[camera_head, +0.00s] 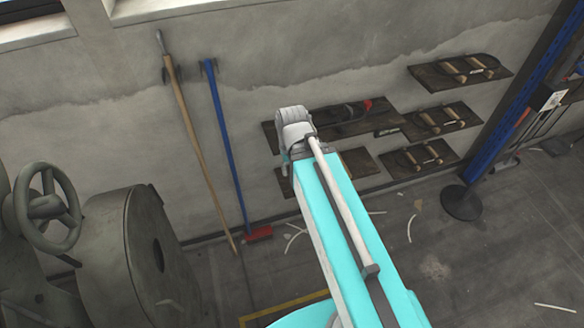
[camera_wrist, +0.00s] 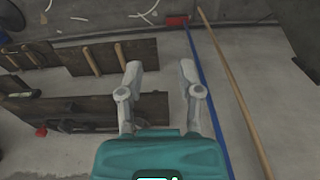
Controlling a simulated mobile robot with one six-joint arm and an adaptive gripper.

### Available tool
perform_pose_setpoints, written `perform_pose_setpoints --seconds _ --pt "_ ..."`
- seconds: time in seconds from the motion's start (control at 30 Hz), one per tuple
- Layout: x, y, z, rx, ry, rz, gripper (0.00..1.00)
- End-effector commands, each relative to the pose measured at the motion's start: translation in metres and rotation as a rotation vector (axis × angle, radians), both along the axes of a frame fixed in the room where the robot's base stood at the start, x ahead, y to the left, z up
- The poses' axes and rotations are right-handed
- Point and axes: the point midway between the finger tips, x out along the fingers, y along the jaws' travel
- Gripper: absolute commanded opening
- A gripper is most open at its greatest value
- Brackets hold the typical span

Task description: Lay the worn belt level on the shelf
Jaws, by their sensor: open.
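The same shelf shows in the head view (camera_head: 320,129), partly behind my arm. A dark curved strip (camera_head: 346,110) with a red piece at one end lies on it and also shows in the wrist view (camera_wrist: 80,125). I cannot tell if this strip is the worn belt. In the head view my gripper's fingers are hidden behind my wrist.
Other wall shelves (camera_head: 442,120) hold wooden-handled tools. A wooden pole (camera_head: 190,130) and a blue-handled red broom (camera_head: 225,135) lean on the wall left of my arm. A large grey machine with a handwheel (camera_head: 45,205) stands at left. Scraps (camera_head: 410,228) litter the floor.

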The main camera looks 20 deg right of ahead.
Motion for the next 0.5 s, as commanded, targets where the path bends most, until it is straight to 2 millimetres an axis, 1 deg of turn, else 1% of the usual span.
perform_pose_setpoints --seconds 0.13,0.17,0.3,0.37,0.5 --pt "0.001 0.000 0.000 0.000 0.000 -0.002 0.46" --pt "0.001 0.000 0.000 0.000 0.000 -0.002 0.52" --pt "0.004 -0.001 0.000 -0.005 -0.001 0.011 0.53" --pt "0.008 -0.003 -0.001 -0.012 -0.001 0.027 0.53" --pt "0.024 -0.009 -0.002 -0.042 -0.002 0.111 0.53"
